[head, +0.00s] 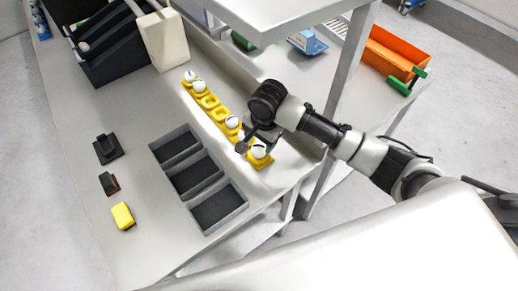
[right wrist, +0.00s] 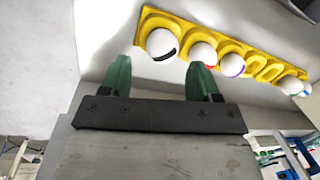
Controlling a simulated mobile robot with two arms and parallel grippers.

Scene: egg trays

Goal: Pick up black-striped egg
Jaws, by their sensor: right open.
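The black-striped egg (right wrist: 162,44) is white with a dark band. It sits in the end cup of the yellow egg tray (right wrist: 265,73). In the head view the black-striped egg (head: 259,152) is at the near end of the tray (head: 211,102). My right gripper (right wrist: 158,64) is open and empty, its green fingers pointing toward this egg, which appears just beyond and between the fingertips. In the head view the right gripper (head: 250,143) is close beside the egg, and the arm partly hides the tray there. My left gripper is not in view.
A red-marked egg (right wrist: 203,54) and a purple-striped egg (right wrist: 232,65) sit beside it; two more eggs are at the far end, with empty cups between. A grey three-compartment bin (head: 207,177) stands left of the tray. A shelf post (head: 347,75) rises near my right arm.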

